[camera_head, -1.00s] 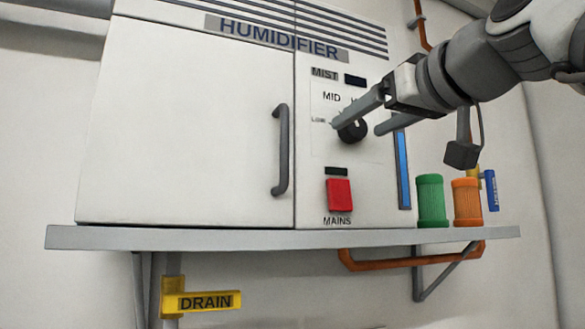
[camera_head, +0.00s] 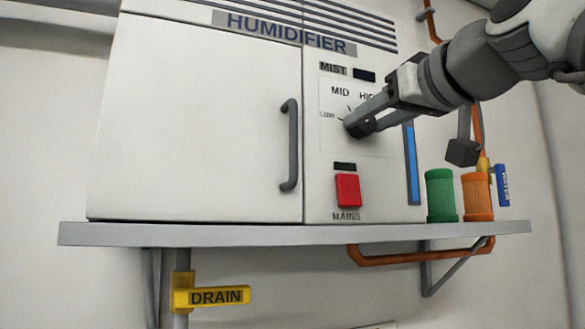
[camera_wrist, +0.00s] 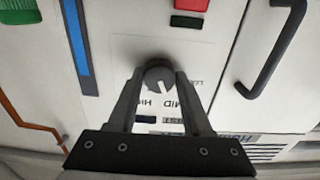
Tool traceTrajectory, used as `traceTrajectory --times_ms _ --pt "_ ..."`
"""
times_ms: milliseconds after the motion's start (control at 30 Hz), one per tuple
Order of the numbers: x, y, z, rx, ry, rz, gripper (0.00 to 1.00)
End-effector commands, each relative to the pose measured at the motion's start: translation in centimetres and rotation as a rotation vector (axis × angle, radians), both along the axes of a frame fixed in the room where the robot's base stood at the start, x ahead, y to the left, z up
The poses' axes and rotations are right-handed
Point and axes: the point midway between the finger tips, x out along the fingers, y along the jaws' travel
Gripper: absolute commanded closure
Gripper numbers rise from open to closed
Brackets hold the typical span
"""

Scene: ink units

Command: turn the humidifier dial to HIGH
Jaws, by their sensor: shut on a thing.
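The white humidifier (camera_head: 200,120) stands on a shelf, with its control panel on the right. Its dark round dial (camera_wrist: 157,75) has a pale pointer mark, which faces down the wrist view towards the upside-down MID and HIGH labels. I cannot tell exactly which label it meets. My gripper (camera_head: 358,127) is shut on the dial, one finger on each side, and the fingers hide most of it in the head view.
A red MAINS switch (camera_head: 347,190) sits below the dial, and a blue strip (camera_head: 411,165) runs to its right. Green (camera_head: 440,195) and orange (camera_head: 477,197) cylinders stand on the grey shelf (camera_head: 250,234). A door handle (camera_head: 289,145) is to the left. A yellow DRAIN lever (camera_head: 212,297) is below.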

Motion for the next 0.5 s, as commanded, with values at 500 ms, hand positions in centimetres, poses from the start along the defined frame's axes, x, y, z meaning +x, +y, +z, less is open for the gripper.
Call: traceTrajectory --times_ms 500 --pt "-0.05 0.02 0.06 0.209 0.068 0.000 1.00"
